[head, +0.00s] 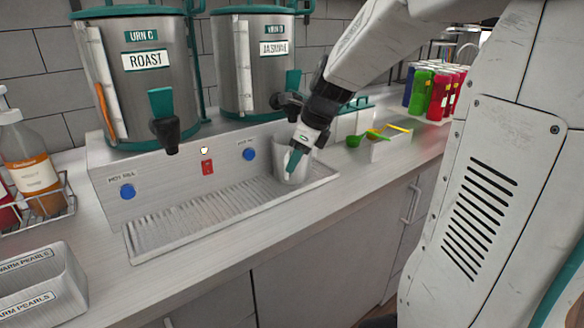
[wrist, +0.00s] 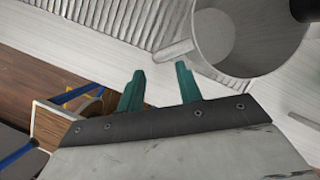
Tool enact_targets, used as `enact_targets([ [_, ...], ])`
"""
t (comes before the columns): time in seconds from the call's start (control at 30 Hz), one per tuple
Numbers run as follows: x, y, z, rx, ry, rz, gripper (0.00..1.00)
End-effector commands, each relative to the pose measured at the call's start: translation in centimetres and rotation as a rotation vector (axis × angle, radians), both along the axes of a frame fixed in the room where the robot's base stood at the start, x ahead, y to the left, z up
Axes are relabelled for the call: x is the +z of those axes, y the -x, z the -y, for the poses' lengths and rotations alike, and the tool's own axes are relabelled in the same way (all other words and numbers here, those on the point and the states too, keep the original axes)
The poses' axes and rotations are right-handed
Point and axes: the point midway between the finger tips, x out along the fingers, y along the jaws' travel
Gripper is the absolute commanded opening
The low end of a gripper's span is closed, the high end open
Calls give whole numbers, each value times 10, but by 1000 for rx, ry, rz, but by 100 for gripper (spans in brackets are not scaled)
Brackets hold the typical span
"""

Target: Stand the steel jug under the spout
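The steel jug (head: 283,172) stands upright at the right end of the ribbed drip tray (head: 190,221), below and near the jasmine urn's black spout (head: 287,101). In the wrist view the jug (wrist: 238,38) is at the upper right, its open mouth facing the camera and its handle (wrist: 172,53) pointing towards my fingers. My gripper (head: 294,160) is in front of the jug in the head view. In the wrist view my gripper (wrist: 160,74) has its teal fingers apart with nothing between them; the handle lies just beyond the tips.
The roast urn (head: 150,85) and the jasmine urn (head: 258,60) stand behind the tray. A white box with green and yellow scoops (head: 390,149) is to the right. A bottle rack (head: 45,212) and a pearl bin (head: 40,290) are at the left.

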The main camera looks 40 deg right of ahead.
Motion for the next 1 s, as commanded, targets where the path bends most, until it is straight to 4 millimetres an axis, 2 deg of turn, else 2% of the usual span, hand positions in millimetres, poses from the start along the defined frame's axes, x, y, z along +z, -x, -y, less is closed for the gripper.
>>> enact_targets([
  [0.1, 27, 9, 6, -1, 4, 5, 35],
  [0.3, 61, 22, 13, -1, 2, 3, 35],
  [0.47, 76, 28, 16, 1, 1, 1, 35],
  [0.57, 79, 35, 9, 62, 24, 4, 35],
  [0.67, 78, 52, -14, 264, 98, 16, 35],
  [0.77, 73, 84, -46, 610, 218, 38, 35],
  [0.9, 57, 140, -87, 1202, 398, 72, 35],
  [1.0, 44, 177, -104, 1609, 505, 96, 35],
])
